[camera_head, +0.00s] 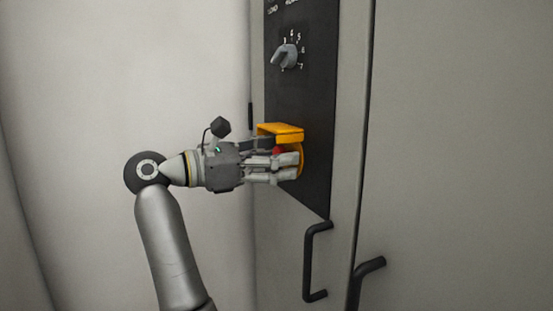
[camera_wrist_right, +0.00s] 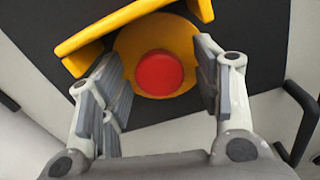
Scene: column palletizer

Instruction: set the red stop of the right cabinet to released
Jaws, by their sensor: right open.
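The red stop (camera_wrist_right: 159,73) is a round red button on a yellow round base (camera_wrist_right: 135,45), under a raised yellow guard (camera_wrist_right: 110,28). In the head view a little of the red button (camera_head: 277,151) shows between my fingers, below the yellow guard (camera_head: 281,131). My right gripper (camera_head: 288,161) is at the stop, pointing at the panel. In the wrist view the right gripper (camera_wrist_right: 160,88) is open, with one finger on each side of the button and gaps between. Whether the fingertips touch the yellow base, I cannot tell. My left gripper is not in view.
The black panel (camera_head: 310,110) of the grey cabinet (camera_head: 352,60) carries a rotary knob (camera_head: 285,55) with numbers above the stop. A black door handle (camera_head: 310,262) is below, and another dark handle (camera_head: 368,270) is to its right. Free room lies left of the cabinet.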

